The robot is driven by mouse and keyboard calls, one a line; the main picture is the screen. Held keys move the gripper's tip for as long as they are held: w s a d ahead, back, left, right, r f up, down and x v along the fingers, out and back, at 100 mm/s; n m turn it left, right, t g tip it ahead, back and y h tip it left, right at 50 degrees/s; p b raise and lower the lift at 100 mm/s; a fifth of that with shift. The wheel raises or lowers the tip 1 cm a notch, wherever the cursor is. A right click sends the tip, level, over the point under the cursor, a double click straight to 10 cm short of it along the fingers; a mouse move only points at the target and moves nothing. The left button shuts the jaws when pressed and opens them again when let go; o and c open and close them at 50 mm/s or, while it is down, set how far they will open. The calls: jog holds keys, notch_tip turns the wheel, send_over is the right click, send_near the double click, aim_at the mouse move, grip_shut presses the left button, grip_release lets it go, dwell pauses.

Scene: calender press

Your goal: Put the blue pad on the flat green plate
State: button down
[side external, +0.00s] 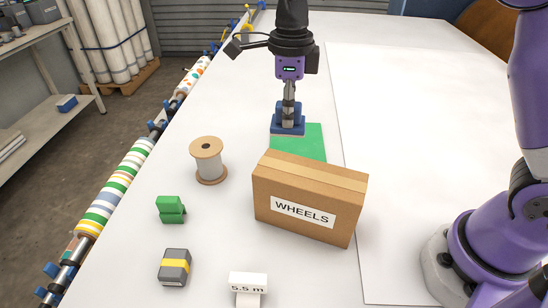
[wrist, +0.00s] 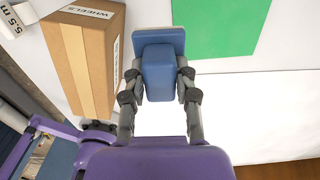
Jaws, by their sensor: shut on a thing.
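The blue pad (side external: 288,128) has a flat base with a narrower grip block on top. My gripper (side external: 289,104) is shut on that block, and the wrist view also shows the pad (wrist: 158,68) between the fingers (wrist: 158,80). The flat green plate (side external: 308,138) lies on the white table, partly hidden by the cardboard box. In the side view the pad overlaps the plate's far left part. In the wrist view the plate (wrist: 215,28) shows just beyond and right of the pad. I cannot tell whether the pad touches anything below it.
A cardboard box marked WHEELS (side external: 310,197) stands close in front of the plate. A spool (side external: 208,161), a green block (side external: 170,209), a grey and yellow block (side external: 174,267) and a "5.5 m" card (side external: 248,284) are to the left and front.

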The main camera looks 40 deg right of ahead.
jog(key=shift+w+a+f, duration=0.15)
jog(key=shift+w+a, duration=0.2)
jog(key=shift+w, duration=0.05)
jog(key=w+d+f, duration=0.1)
jog(key=d+f, duration=0.1)
jog(key=d, duration=0.1)
jog(key=w+d+f, duration=0.2)
jog(key=d, duration=0.1)
jog(key=w+d+f, duration=0.2)
jog(key=d, duration=0.1)
jog(key=shift+w+d+f, duration=0.15)
jog(key=shift+d+f, duration=0.15)
jog(key=shift+f, duration=0.05)
jog(key=shift+w+d+f, duration=0.1)
jog(key=shift+d+f, duration=0.05)
jog(key=shift+f, duration=1.95)
jog(key=c, duration=0.6)
grip_release()
jog(key=shift+f, duration=0.15)
